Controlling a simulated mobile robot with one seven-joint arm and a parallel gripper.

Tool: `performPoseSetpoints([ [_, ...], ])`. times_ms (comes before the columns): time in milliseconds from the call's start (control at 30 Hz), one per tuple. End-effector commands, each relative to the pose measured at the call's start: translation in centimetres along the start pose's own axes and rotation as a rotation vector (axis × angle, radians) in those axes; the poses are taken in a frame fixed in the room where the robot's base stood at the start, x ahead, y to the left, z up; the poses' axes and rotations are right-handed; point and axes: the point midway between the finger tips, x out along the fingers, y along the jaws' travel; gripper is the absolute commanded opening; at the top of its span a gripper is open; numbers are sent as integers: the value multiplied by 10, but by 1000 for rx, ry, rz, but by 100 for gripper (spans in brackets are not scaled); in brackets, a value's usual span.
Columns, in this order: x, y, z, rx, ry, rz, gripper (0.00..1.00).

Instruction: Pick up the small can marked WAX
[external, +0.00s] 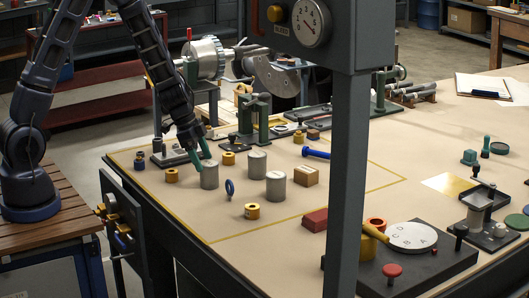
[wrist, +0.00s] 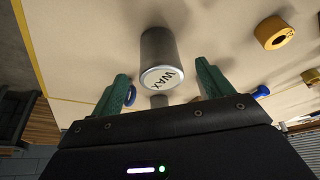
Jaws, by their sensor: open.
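The small grey can marked WAX (wrist: 160,58) stands in the wrist view with its lettered pale lid facing me. It lies between the two green fingers of my gripper (wrist: 163,72), with gaps on both sides. In the external view my gripper (external: 203,157) is low over the table at a grey can (external: 209,176), which appears to be the same one; its lettering is not legible there. My gripper is open and holds nothing. Two similar grey cans stand to the right, one farther back (external: 257,162) and one nearer (external: 275,186).
A blue ring (external: 230,189) stands close to the can, and a yellow spool (external: 252,211) lies in front. Another yellow spool (external: 228,158) is just behind. A wooden block (external: 306,176) and a blue bolt (external: 316,153) lie right. The table's left front is clear.

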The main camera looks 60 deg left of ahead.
Motion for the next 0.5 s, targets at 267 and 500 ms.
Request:
performPoseSetpoints([
  [267, 14, 0, 0, -1, -1, 2, 79],
  [500, 42, 1, -1, -3, -1, 3, 79],
])
